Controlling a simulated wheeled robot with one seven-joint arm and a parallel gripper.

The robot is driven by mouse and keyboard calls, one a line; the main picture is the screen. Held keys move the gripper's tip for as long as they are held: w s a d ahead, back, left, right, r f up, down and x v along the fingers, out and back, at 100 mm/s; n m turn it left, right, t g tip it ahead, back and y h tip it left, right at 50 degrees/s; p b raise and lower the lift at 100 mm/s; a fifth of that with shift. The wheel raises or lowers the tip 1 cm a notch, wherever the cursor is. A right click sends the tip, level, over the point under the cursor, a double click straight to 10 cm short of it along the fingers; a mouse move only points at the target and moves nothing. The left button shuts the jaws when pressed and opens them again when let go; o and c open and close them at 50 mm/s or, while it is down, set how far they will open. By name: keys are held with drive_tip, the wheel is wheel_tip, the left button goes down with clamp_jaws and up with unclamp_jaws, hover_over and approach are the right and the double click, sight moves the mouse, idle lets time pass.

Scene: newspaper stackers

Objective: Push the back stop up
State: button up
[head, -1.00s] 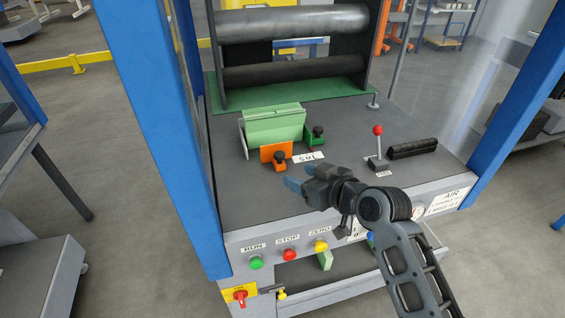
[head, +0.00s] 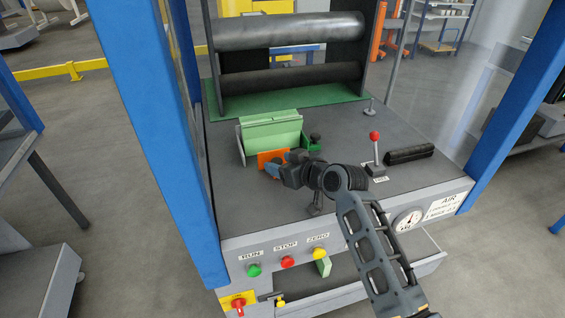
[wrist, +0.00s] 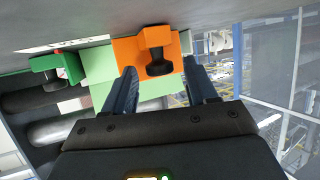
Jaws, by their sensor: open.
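An orange stop (head: 265,158) with a black knob stands on the grey machine table (head: 228,200), in front of a light green block (head: 272,128). A green stop (head: 312,144) with a black knob is to its right. No marking tells which one is the back stop. My gripper (head: 272,169) is low over the table at the orange stop and partly hides it. In the wrist view the orange stop (wrist: 128,52) and its knob show between my open blue fingers (wrist: 160,78); contact cannot be told. The green stop (wrist: 68,66) is off to the left there.
A lever with a red ball (head: 375,135) and a black bar (head: 410,154) are on the table at right. Rollers (head: 290,72) stand at the back. Blue posts (head: 150,120) flank the table. The front panel has green, red and yellow buttons (head: 288,262).

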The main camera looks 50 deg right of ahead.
clamp_jaws()
idle(0.5)
